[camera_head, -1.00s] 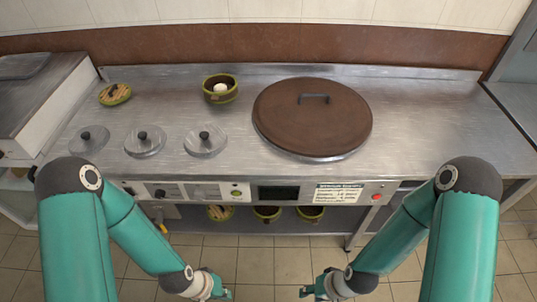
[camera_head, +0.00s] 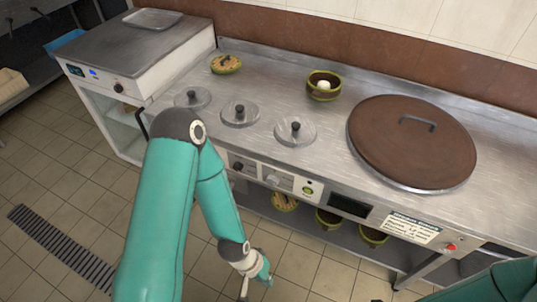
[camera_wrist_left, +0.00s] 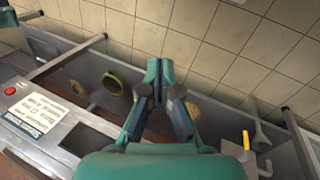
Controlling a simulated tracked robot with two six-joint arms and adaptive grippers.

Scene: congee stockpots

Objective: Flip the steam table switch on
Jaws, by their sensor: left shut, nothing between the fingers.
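The steam table (camera_head: 330,130) is a steel counter with a front control panel. I cannot tell which of these is the switch. My left gripper (camera_head: 262,276) hangs low in front of the counter, apart from the panel. In the left wrist view its fingers (camera_wrist_left: 160,72) are shut and empty, and the red button (camera_wrist_left: 10,91) shows at the left edge. My right gripper is out of view; only part of my right arm shows.
A large brown lid (camera_head: 412,143), three clear lids (camera_head: 240,112) and a green bowl (camera_head: 323,86) sit on the counter. More bowls (camera_head: 328,219) stand on the lower shelf. A white cabinet (camera_head: 140,60) adjoins at left. The floor in front is clear.

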